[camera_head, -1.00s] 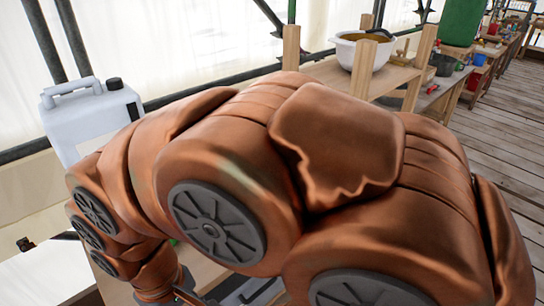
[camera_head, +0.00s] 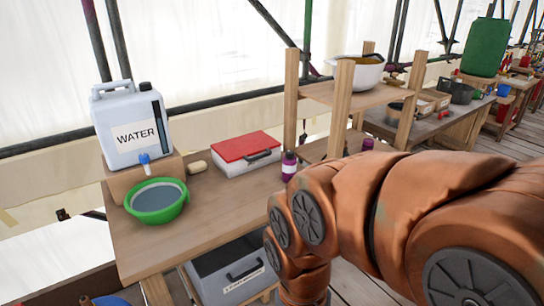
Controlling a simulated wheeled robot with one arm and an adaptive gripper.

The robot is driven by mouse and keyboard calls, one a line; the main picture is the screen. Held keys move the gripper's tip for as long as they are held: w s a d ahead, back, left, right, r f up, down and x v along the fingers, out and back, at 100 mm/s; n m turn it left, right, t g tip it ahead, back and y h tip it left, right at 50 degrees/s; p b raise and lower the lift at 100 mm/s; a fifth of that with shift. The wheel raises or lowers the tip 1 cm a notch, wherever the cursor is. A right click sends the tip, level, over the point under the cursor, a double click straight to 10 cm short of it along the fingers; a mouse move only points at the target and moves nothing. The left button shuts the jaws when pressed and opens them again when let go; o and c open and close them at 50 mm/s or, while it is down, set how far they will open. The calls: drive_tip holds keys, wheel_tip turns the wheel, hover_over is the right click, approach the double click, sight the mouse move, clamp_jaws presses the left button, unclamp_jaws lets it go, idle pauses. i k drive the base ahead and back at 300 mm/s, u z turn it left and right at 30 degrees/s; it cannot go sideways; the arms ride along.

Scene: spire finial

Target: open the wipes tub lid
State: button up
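I cannot pick out the wipes tub for certain. A white box with a red lid (camera_head: 247,147) and a dark front handle sits on the wooden bench, its lid down. To its right stands a small dark purple container with a pale band (camera_head: 289,166), close to my arm in the picture. Another purple item (camera_head: 368,144) shows only its top above my arm. My copper-coloured arm fills the lower right, and its end runs out of the bottom of the frame, so my gripper does not show.
A white water jug (camera_head: 130,120) stands on a wooden block above a green basin (camera_head: 157,202). A grey bin with a dark handle (camera_head: 230,270) is under the bench (camera_head: 205,215). A wooden shelf (camera_head: 345,93) holds a white bowl (camera_head: 357,73). The bench front is clear.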

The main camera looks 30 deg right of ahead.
sight(243, 147)
drive_tip(key=z, duration=0.15)
drive_tip(key=i, duration=1.15)
drive_tip(key=z, duration=2.65)
drive_tip(key=k, duration=1.35)
drive_tip(key=u, duration=2)
